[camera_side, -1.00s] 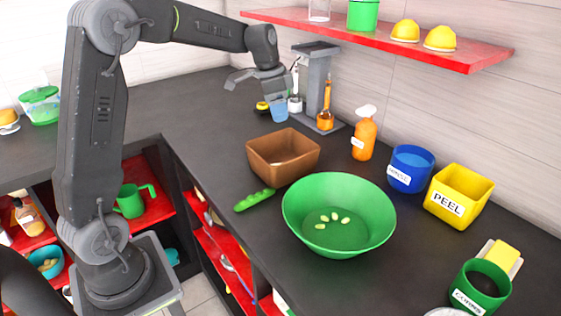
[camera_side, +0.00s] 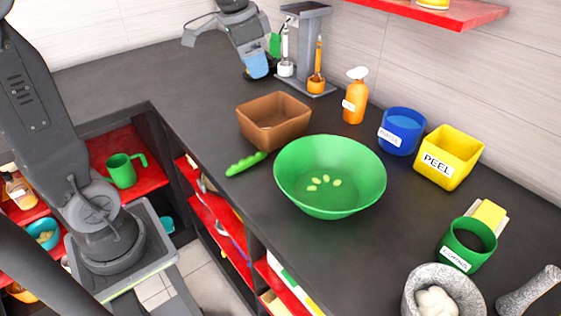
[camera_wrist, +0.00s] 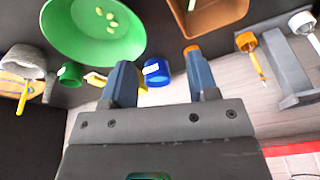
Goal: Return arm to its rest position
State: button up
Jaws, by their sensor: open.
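My gripper (camera_side: 257,66) hangs above the dark counter at the back, just left of the grey utensil stand (camera_side: 308,50) in the side view. In the wrist view, my gripper (camera_wrist: 160,62) has its two blue fingers wide apart, with nothing held between them. The fingertips overlap the blue cup and orange bottle only in that picture. The lower arm stands at the left of the side view; its upper part is cut off by the frame.
A brown box (camera_side: 274,117), green bowl (camera_side: 350,185) with pale pieces, orange spray bottle (camera_side: 355,100), blue cup (camera_side: 404,131) and yellow PEEL bin (camera_side: 449,157) stand on the counter. A red shelf (camera_side: 430,14) overhangs the back. The back-left counter is clear.

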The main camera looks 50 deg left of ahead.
jog(key=s+d+f+n+t, duration=0.1)
jog(key=s+d, duration=0.3)
jog(key=s, duration=0.4)
jog(key=s+d+f+n+t, duration=0.1)
jog(key=s+d+f, duration=0.3)
jog(key=s, duration=0.5)
jog(key=shift+n+t, duration=0.3)
jog(key=shift+n, duration=0.6)
